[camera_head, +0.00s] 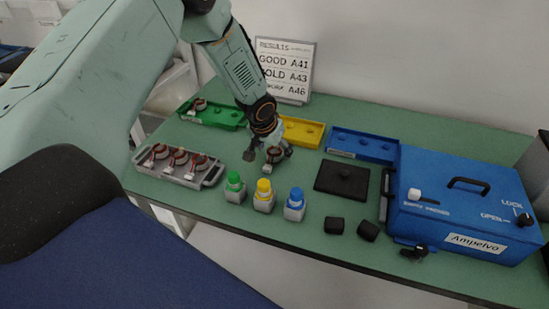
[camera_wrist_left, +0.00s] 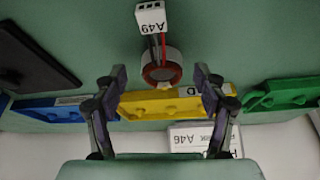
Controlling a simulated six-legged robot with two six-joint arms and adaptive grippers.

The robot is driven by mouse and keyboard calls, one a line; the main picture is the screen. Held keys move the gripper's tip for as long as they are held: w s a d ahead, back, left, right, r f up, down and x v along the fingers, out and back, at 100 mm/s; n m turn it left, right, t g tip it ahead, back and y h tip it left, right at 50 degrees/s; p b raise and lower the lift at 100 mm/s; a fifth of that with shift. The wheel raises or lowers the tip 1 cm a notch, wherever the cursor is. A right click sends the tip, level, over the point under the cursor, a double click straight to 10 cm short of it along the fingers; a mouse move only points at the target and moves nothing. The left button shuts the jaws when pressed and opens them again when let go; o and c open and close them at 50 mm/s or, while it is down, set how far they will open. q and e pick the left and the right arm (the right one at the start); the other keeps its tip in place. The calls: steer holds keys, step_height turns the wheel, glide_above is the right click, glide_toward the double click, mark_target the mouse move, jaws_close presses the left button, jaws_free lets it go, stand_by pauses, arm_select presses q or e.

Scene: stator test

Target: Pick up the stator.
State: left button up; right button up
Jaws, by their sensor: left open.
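A stator (camera_wrist_left: 162,72), a pale ring with copper-red inside, lies on the green table. Red and dark wires run from it to a white connector (camera_wrist_left: 150,17) marked A49. In the head view this stator (camera_head: 274,154) is partly hidden by my left gripper. My left gripper (camera_head: 274,158) points down over it, open. In the left wrist view the fingers (camera_wrist_left: 159,77) stand apart on either side of the stator, with gaps visible. I cannot tell the exact height above it. More stators lie in a grey tray (camera_head: 210,180), and one in a green tray (camera_head: 225,118).
A yellow tray (camera_head: 302,131) and a blue tray (camera_head: 362,146) lie behind. Green, yellow and blue-capped bottles (camera_head: 263,197) stand in front. A black plate (camera_head: 342,180) and blue Ampelvo box (camera_head: 460,205) are to the right. A results sign (camera_head: 286,70) stands at the back.

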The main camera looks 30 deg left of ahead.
arm_select(q)
steer(key=shift+a+f, duration=0.2)
steer(key=shift+f, duration=0.2)
